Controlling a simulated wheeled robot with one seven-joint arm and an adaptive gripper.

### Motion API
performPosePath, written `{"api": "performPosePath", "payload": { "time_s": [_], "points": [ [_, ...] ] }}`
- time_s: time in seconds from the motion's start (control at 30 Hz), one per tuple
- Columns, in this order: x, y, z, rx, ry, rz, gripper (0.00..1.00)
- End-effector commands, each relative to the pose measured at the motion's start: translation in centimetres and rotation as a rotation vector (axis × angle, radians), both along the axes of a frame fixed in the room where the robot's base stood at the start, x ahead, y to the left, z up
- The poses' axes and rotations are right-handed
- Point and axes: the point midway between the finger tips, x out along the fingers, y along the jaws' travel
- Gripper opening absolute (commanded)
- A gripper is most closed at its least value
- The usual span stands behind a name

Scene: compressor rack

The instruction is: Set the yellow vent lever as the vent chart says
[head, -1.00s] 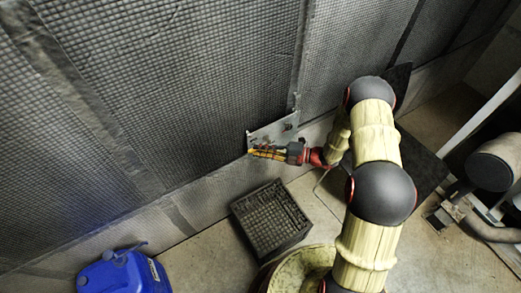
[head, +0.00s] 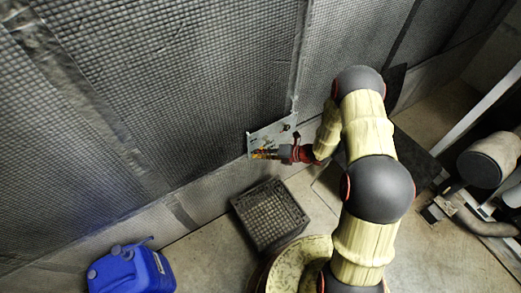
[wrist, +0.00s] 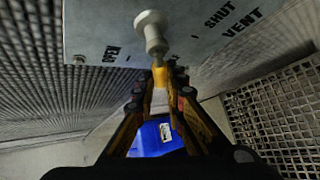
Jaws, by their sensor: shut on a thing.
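A pale metal panel (head: 284,128) is mounted low on the padded wall in the head view. The yellow vent lever (wrist: 159,75) is between my fingertips, just below that knob. My gripper (wrist: 160,88) is shut on the lever; it also shows at the panel in the head view (head: 264,154). I cannot make out a vent chart in either view.
A blue canister (head: 130,272) stands on the floor at lower left. A dark grated crate (head: 270,213) is on the floor below the panel. Dark pipework (head: 488,160) is at the right. The padded wall (head: 190,90) runs close behind the panel.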

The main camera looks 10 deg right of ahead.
Motion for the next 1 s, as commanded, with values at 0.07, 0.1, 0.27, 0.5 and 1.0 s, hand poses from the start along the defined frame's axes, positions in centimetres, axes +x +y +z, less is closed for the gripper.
{"api": "performPosePath", "payload": {
  "time_s": [0.07,0.1,0.27,0.5,1.0],
  "points": [
    [-0.06,-0.08,-0.18,-0.043,-0.015,0.000,0.00],
    [-0.05,-0.13,-0.31,-0.063,-0.024,0.001,0.00],
    [0.04,-0.32,-0.64,-0.124,-0.050,0.000,0.00],
    [0.07,-0.50,-0.92,-0.167,-0.067,-0.001,0.00],
    [0.09,-0.53,-0.96,-0.172,-0.068,-0.001,0.18]
  ]
}}
